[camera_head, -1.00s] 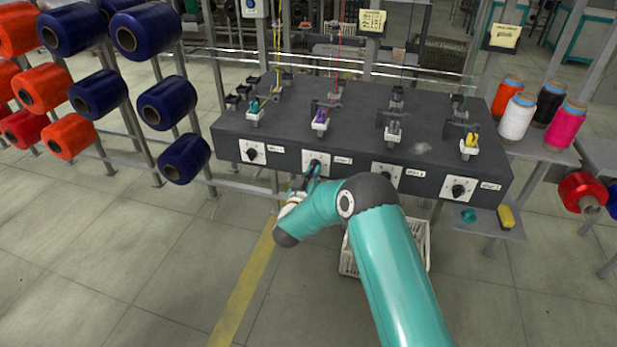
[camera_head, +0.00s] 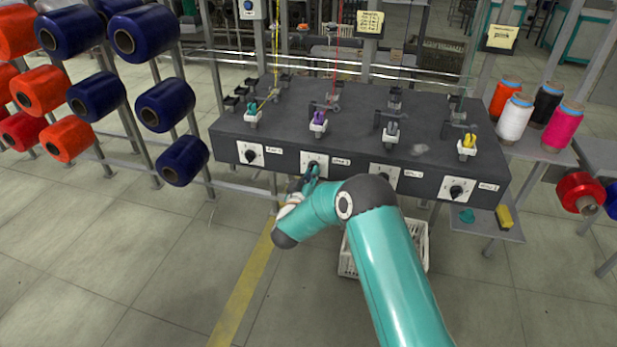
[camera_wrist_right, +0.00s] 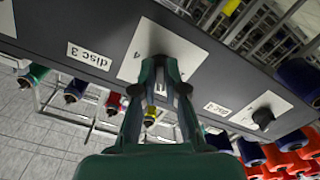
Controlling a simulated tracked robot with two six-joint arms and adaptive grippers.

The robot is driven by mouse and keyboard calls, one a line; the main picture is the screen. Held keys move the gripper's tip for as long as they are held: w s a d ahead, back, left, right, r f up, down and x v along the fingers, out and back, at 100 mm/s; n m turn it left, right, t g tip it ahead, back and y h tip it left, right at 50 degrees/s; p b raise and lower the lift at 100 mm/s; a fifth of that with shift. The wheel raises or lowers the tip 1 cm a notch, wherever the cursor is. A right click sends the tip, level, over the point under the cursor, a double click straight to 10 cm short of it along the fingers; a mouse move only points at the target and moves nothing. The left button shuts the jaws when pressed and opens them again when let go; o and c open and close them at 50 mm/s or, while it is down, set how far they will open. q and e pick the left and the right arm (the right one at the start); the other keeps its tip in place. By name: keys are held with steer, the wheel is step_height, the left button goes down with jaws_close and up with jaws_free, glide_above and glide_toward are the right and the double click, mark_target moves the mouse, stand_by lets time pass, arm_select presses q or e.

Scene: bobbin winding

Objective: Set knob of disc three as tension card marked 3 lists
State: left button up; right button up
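The disc 3 knob sits on a white dial plate (camera_head: 314,163), second from left on the front of the dark tension box (camera_head: 288,163). My right gripper (camera_head: 312,172) is at this knob; its fingers (camera_wrist_right: 164,68) look closed around it in the right wrist view. The fingers hide most of the knob, so its pointer setting cannot be read. The label "disc 3" (camera_wrist_right: 89,57) shows beside the plate, with a "4" on the plate. A yellow card (camera_head: 369,22) hangs behind the box; its writing is too small to read. My left gripper is not in view.
Other dial knobs (camera_head: 249,154) (camera_head: 384,176) (camera_head: 457,190) line the box front. A small shelf (camera_head: 485,227) holds a teal piece and a yellow block. A white crate (camera_head: 347,262) stands below. Spools (camera_head: 167,104) fill the left rack; another card (camera_head: 501,38) reads "pink".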

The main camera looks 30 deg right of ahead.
steer(key=o, duration=0.8)
steer(key=shift+w+d+r+h, duration=0.3)
steer(key=shift+w+r, duration=0.15)
steer(key=shift+r, duration=0.1)
steer(key=shift+o, duration=0.2)
steer(key=shift+f, duration=0.1)
steer(key=shift+a+f, duration=0.15)
steer(key=v, duration=1.2)
steer(key=shift+s, duration=0.1)
